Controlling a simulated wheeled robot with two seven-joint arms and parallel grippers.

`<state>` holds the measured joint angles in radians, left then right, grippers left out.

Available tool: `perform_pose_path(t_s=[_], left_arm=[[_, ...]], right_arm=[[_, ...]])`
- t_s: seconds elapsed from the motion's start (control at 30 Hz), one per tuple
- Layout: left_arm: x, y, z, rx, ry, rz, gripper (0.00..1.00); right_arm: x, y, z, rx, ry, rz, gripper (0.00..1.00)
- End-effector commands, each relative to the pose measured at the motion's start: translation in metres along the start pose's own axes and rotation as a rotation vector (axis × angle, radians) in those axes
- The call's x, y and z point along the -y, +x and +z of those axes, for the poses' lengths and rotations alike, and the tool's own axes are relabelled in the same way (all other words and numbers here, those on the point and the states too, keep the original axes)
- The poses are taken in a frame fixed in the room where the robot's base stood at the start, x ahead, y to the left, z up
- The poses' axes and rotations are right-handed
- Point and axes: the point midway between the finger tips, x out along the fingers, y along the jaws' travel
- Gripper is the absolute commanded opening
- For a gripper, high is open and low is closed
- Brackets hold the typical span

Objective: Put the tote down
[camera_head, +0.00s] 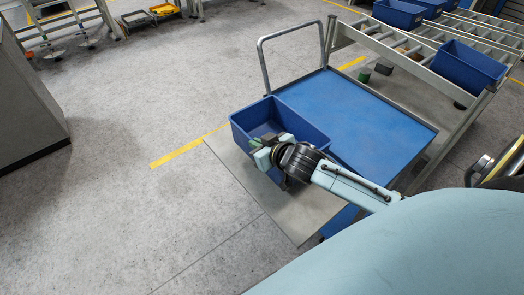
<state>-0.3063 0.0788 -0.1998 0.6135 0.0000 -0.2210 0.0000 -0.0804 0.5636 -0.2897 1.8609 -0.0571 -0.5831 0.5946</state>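The blue tote (313,134) is open at the top and looks empty and roughly level. It is beside the left edge of the blue-topped cart (365,112), over a flat grey surface (292,217); its far right side overlaps the cart in the picture. My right gripper (268,151) is at the tote's near-left rim, with its fingers on either side of the wall, and appears shut on it. The gripper and wrist hide part of the near wall and the tote's underside, so the gap beneath is not visible. My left gripper is out of view.
The cart's grey push handle (290,33) rises at its far edge. A roller rack (400,45) with another blue bin (467,66) stands at the right. A grey cabinet (30,100) is at the left. The floor between is open, with a yellow line (180,152).

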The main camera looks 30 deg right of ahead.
Motion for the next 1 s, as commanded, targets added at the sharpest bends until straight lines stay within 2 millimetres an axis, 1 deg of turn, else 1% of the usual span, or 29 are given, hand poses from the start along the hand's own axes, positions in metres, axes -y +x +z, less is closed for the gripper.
perform_pose_path(t_s=[0.03,0.23,0.4,0.47,0.77,0.93,0.97,1.0], left_arm=[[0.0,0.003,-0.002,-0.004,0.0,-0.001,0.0],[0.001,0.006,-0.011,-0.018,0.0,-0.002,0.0],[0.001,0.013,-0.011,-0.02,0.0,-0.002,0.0],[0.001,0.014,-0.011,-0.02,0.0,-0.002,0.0],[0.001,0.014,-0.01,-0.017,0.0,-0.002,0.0],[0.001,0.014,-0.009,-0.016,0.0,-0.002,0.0],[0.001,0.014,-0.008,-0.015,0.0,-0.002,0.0],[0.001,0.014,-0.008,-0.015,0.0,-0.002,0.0]], right_arm=[[0.0,0.003,0.006,-0.002,-0.001,0.001,0.0],[0.002,0.01,0.019,-0.002,-0.001,0.0,0.0],[0.003,0.021,0.041,-0.002,-0.001,0.0,0.0],[0.003,0.022,0.044,-0.003,-0.001,0.0,0.0],[0.003,0.023,0.045,-0.003,-0.001,0.0,0.0],[0.003,0.023,0.046,0.0,0.0,0.0,0.22],[0.003,0.023,0.046,0.0,0.0,0.0,0.25],[0.003,0.023,0.046,0.0,0.0,0.0,0.25]])
